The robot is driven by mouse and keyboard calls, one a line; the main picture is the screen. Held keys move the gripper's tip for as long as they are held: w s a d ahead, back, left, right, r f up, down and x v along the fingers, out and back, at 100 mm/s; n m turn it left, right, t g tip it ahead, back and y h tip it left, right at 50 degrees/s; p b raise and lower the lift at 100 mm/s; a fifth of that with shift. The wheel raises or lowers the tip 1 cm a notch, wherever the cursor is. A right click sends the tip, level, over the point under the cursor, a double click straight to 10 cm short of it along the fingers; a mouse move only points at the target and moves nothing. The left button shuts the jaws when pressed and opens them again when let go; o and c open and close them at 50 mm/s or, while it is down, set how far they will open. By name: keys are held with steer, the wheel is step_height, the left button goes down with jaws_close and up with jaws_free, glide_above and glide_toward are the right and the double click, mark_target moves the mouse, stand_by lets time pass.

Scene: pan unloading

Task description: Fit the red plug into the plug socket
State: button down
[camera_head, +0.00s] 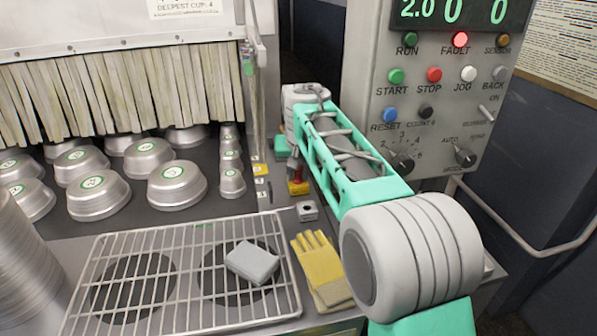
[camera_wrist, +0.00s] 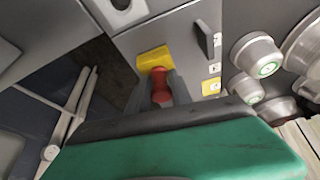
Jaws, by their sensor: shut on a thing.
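The red plug (camera_head: 297,175) is upright at the right of the grey worktop, with a yellow block (camera_head: 298,188) directly below it. In the wrist view the red plug (camera_wrist: 160,80) sits between the two grey fingers of my gripper (camera_wrist: 160,92), with the yellow block (camera_wrist: 155,60) just beyond. My gripper is shut on the plug; its fingers are partly hidden by my arm in the head view. I cannot tell whether plug and yellow block are joined. A small grey block with a dark round opening, apparently the plug socket (camera_head: 307,211), stands nearer the front; it also shows in the wrist view (camera_wrist: 122,5).
A wire rack (camera_head: 190,232) with a grey block (camera_head: 252,262) and yellow gloves (camera_head: 321,268) lie in front. Several metal cups (camera_head: 177,186) stand at left, below a strip curtain (camera_head: 110,95). A control panel (camera_head: 430,100) rises at right, with its FAULT light red.

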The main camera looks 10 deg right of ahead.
steer(key=c, duration=1.1)
jaws_free()
steer(key=v, duration=0.8)
steer(key=shift+p, duration=0.3)
